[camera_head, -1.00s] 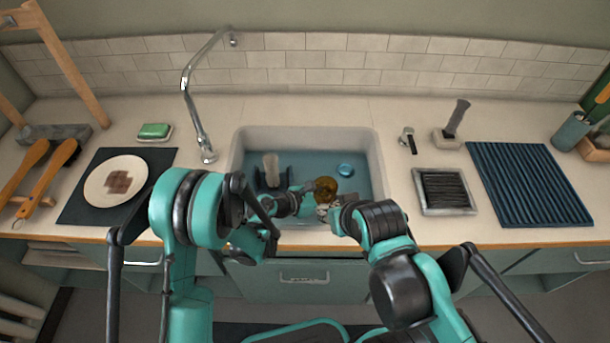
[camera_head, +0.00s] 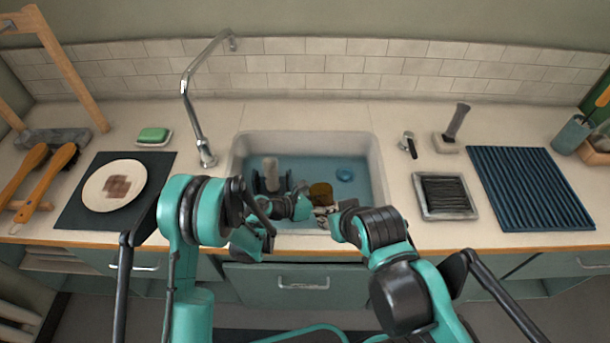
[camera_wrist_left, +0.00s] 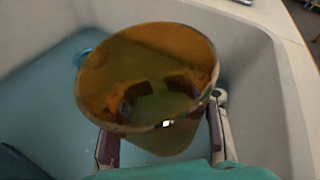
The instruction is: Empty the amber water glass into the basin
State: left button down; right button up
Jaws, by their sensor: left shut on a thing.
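The amber water glass (camera_head: 321,191) is inside the basin's outline, near its front, and looks small and partly hidden by my grippers. My left gripper (camera_head: 306,203) is shut on it. In the left wrist view the glass (camera_wrist_left: 150,85) has its wide mouth towards the camera, with the gripper's fingers (camera_wrist_left: 160,140) on both sides. Its lower inside looks greenish; I cannot tell whether water is in it. The basin (camera_head: 375,160) is pale with a blue inside. My right gripper (camera_head: 328,213) is close beside the left one, its jaws too small to read.
A pale upright object (camera_head: 271,172) on a dark holder and a blue round item (camera_head: 344,174) are in the basin. The faucet (camera_head: 192,115) rises behind left. A plate (camera_head: 103,198) lies left; a dark ribbed mat (camera_head: 530,190) lies right.

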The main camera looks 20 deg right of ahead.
aim_at(330, 186)
pick_arm(q)
jog(key=w+r+n+g, duration=0.1)
jog(key=w+n+h, duration=0.1)
jog(key=n, duration=0.1)
jog(key=shift+a+r+g, duration=0.25)
jog(key=shift+r+g, duration=0.15)
jog(key=shift+r+n+g+p, duration=0.3)
jog(key=shift+r+n+p, duration=0.2)
jog(key=shift+r+p, duration=0.05)
jog(key=shift+s+r+n+g+h+p, duration=0.1)
jog(key=shift+r+n+g+h+p, duration=0.4)
jog(key=shift+n, duration=0.3)
jog(key=shift+r, duration=0.15)
jog(key=shift+r+n+h+p, duration=0.3)
jog(key=shift+r+n+p, duration=0.45)
jog(key=shift+n+p, duration=0.15)
jog(key=shift+r, duration=0.1)
jog(key=shift+r+n+g, duration=0.15)
jog(key=shift+n+g, duration=0.15)
jog(key=shift+n, duration=0.1)
